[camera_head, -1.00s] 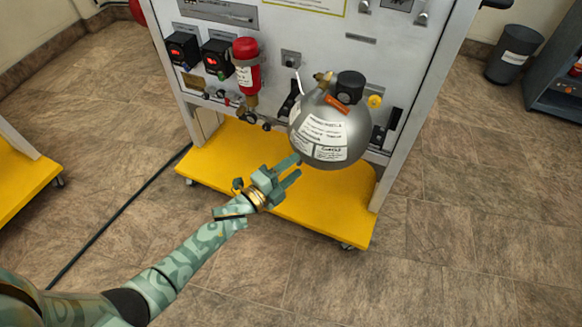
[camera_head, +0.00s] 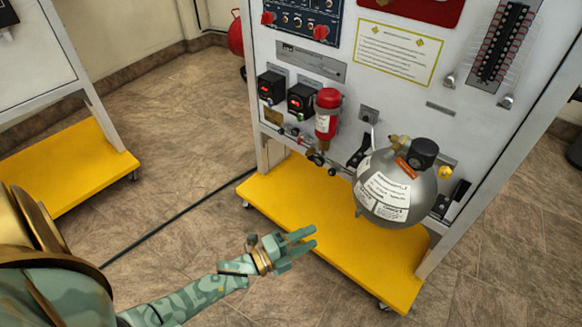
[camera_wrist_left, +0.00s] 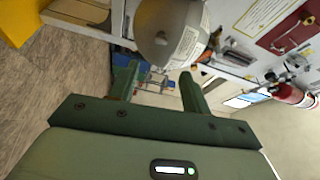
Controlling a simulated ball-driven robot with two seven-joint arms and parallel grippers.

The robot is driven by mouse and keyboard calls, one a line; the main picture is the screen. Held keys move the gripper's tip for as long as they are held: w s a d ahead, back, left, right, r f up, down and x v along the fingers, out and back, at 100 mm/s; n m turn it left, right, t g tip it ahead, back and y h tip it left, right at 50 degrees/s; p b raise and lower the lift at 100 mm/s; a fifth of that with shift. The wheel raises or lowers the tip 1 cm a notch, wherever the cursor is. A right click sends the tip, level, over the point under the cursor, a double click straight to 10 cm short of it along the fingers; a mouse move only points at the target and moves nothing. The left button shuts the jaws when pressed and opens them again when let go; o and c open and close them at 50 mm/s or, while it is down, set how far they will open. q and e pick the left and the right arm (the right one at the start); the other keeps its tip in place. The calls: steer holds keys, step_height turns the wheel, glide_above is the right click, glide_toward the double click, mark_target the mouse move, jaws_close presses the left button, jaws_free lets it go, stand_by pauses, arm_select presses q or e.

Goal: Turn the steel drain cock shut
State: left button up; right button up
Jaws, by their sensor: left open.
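The round grey steel tank (camera_head: 392,205) with white labels hangs at the lower front of the white panel. A small stub (camera_head: 358,212) shows at the tank's lower left; I cannot tell whether it is the steel drain cock or how its handle stands. My left gripper (camera_head: 312,238) is open and empty, to the left of and below the tank, apart from it in the picture. My right gripper is out of view.
The yellow base (camera_head: 290,205) juts out below. A black cable crosses the floor. The floor in front is clear.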

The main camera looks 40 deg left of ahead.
arm_select(q)
steer(key=shift+v, duration=1.75)
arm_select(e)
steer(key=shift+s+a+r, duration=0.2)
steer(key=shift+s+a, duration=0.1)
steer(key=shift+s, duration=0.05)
